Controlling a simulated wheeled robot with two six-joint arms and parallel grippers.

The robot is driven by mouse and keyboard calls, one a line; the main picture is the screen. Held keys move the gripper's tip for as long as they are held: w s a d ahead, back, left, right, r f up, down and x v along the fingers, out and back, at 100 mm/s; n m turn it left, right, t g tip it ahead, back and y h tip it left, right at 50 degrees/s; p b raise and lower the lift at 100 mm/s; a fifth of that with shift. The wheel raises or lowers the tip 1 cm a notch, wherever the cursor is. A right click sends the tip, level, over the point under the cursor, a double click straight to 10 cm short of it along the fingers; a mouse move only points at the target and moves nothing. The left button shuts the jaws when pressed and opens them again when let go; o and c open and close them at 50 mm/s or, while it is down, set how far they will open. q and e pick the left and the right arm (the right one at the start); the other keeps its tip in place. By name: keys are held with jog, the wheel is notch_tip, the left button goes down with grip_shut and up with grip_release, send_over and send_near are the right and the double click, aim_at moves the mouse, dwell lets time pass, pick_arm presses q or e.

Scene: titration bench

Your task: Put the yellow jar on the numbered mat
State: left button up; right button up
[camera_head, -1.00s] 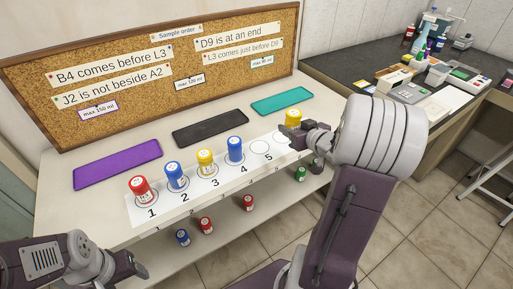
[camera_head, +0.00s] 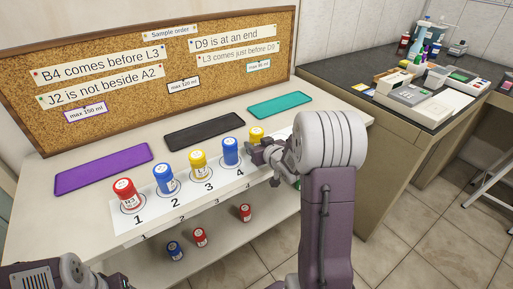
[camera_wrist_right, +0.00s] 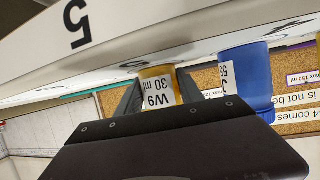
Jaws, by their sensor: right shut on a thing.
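A yellow jar (camera_head: 257,134) is held in my right gripper (camera_head: 257,150) over the fifth place of the white numbered mat (camera_head: 128,231). In the right wrist view the gripper fingers flank the yellow jar (camera_wrist_right: 158,86), labelled W9 30 ml and shown upside down. The jar's base is close to the mat; I cannot tell whether it touches. The jar's lower part is hidden by the gripper in the head view. My left gripper (camera_head: 105,279) shows only partly at the bottom left edge.
On the mat stand a red jar (camera_head: 126,194) at 1, a blue jar (camera_head: 164,178) at 2, another yellow jar (camera_head: 199,164) at 3 and a blue jar (camera_head: 231,151) at 4. Purple (camera_head: 103,168), black (camera_head: 205,131) and teal (camera_head: 280,105) pads lie behind. Jars stand on a lower shelf.

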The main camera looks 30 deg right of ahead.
jog(key=shift+r, duration=0.1)
jog(key=o, duration=1.4)
